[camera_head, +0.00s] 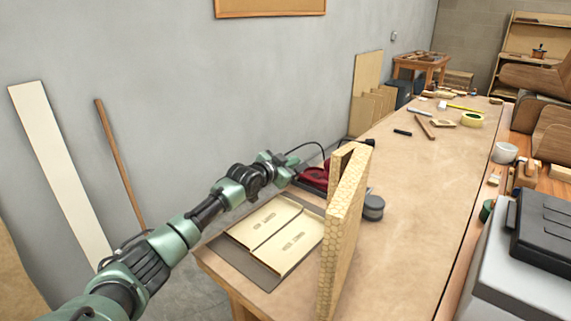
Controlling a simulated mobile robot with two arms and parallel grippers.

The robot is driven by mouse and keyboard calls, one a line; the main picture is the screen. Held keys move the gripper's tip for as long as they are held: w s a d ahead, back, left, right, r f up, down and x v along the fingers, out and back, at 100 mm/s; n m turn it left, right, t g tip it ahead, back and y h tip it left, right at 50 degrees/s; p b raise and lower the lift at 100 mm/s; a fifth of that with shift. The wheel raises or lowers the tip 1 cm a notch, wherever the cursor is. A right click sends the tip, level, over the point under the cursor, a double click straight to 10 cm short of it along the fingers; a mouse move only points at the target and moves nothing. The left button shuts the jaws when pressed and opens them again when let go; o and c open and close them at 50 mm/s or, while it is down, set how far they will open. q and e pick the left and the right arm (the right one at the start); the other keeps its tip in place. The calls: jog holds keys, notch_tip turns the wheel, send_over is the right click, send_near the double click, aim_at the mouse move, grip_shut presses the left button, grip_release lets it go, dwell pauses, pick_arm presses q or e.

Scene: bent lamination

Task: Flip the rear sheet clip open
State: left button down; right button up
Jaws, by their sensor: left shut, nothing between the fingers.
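My left arm reaches in from the lower left, over the near left part of the workbench (428,170). My left gripper (291,166) is at the bench's wall side, small in the picture, shut and empty. It is close to a dark red object (315,178), partly hidden behind a honeycomb-patterned upright panel (341,232); I cannot tell whether they touch. I cannot make out the rear sheet clip with certainty. Two cream labelled sheets (290,243) lie on a dark grey mat (243,251) on the bench. My right gripper is not in view.
The upright panel stands near the front of the bench and blocks part of the view. A dark round object (373,208) sits just right of it. The bench's middle is clear.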

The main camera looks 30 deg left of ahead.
pick_arm(q)
jog(key=shift+v, duration=2.55)
